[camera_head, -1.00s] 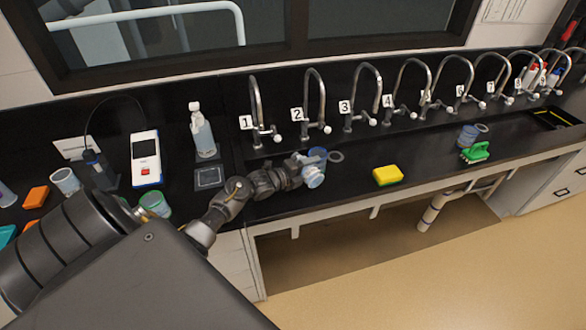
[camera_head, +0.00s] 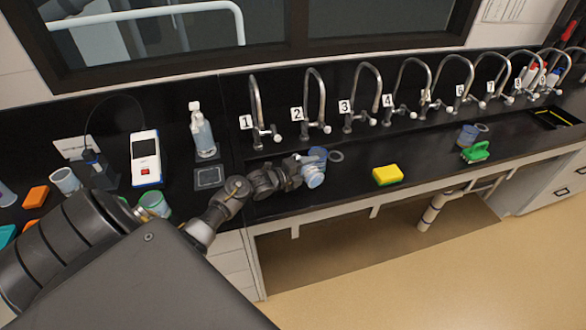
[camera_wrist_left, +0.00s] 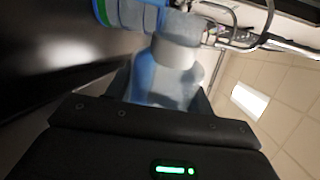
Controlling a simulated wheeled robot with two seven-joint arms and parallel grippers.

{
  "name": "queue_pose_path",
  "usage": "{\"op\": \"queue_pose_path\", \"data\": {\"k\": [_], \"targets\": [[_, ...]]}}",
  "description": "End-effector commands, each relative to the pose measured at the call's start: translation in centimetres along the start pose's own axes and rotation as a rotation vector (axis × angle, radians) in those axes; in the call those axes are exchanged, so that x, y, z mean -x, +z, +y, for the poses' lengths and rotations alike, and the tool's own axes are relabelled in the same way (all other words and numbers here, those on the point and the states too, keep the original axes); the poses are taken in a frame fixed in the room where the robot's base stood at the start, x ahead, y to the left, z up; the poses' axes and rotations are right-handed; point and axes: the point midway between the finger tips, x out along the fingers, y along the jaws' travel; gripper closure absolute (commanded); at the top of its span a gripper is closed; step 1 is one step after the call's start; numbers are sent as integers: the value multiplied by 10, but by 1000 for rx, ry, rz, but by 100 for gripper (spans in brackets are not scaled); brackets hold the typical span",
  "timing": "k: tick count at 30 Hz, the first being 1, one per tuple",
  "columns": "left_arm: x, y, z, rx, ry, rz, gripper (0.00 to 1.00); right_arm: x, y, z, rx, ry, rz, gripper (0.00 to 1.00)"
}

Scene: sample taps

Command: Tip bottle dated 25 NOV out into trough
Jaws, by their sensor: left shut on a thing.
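My left gripper (camera_head: 302,170) is shut on a clear, pale-blue bottle (camera_head: 314,178) above the front of the black counter, below taps 1 and 2. The bottle appears tilted. In the left wrist view the held bottle (camera_wrist_left: 168,78) lies between the fingers, partly hidden by the gripper body. A second bluish container (camera_head: 318,152) is just behind it, with a grey ring beside it. Another small bottle (camera_head: 467,135) stands farther right. No date is legible on any of them. I cannot pick out the trough's edges on the dark counter. My right gripper is not in view.
Numbered taps line the back wall. A yellow sponge (camera_head: 387,175) and a green brush (camera_head: 475,152) lie right of the gripper. A spray bottle (camera_head: 203,135), a white meter (camera_head: 146,158) and a green-rimmed cup (camera_head: 154,204) are on the left. Counter between gripper and sponge is clear.

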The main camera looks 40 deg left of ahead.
Motion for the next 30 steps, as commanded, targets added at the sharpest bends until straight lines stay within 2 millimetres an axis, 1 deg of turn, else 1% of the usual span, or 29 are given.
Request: {"op": "queue_pose_path", "data": {"k": [30], "targets": [[-1, 2, 3, 94, 0, 14, 81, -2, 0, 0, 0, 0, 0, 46]]}}
